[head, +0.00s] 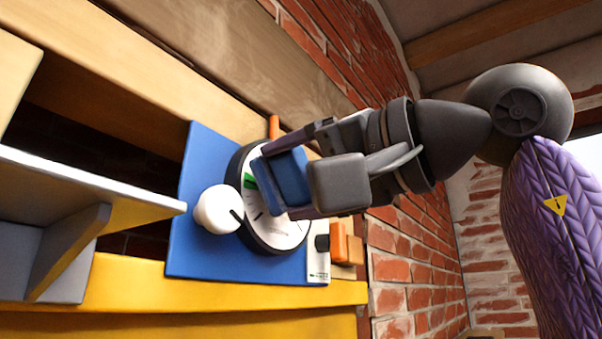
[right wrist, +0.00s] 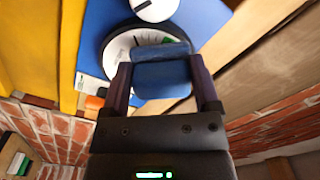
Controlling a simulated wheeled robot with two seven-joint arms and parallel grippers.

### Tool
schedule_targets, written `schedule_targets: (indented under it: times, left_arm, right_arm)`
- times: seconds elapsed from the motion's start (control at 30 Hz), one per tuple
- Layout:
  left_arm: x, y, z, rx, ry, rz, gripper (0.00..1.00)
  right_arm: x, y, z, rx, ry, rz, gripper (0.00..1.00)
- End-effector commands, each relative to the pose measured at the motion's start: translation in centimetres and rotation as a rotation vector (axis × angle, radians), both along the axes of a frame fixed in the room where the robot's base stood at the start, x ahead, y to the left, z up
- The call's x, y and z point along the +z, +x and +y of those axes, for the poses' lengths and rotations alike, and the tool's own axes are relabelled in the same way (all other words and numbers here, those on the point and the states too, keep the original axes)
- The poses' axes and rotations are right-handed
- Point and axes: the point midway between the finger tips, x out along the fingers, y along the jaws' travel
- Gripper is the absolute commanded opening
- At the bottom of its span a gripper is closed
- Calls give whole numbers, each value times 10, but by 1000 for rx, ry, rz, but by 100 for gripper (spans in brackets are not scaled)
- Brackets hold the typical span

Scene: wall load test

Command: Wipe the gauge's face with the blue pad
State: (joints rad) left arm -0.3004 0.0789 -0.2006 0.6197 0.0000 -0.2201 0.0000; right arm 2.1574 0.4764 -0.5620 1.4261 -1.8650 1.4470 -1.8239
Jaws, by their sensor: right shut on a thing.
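The gauge (head: 276,232) is a round white dial with a dark rim, a green band and black marks, mounted on a blue panel (head: 200,160). My right gripper (head: 284,180) is shut on the blue pad (head: 289,178) and holds it in front of the gauge's face, covering its upper right part. In the right wrist view the pad (right wrist: 162,78) sits between the two fingers, over the gauge (right wrist: 122,45). Whether the pad touches the face I cannot tell. My left gripper is not in view.
A white knob (head: 218,209) sticks out at the gauge's left edge. An orange switch-like part (head: 339,241) sits at the panel's lower right. A grey shelf (head: 90,185) juts out on the left. Brick wall (head: 420,270) lies to the right.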

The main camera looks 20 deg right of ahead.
Motion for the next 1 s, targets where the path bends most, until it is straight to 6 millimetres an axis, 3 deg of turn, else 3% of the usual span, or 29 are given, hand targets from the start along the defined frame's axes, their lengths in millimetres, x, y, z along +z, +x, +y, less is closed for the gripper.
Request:
schedule_targets:
  times: [1.0]
  left_arm:
    - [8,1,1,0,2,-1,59]
  right_arm:
    - [0,14,10,-1,0,1,32]
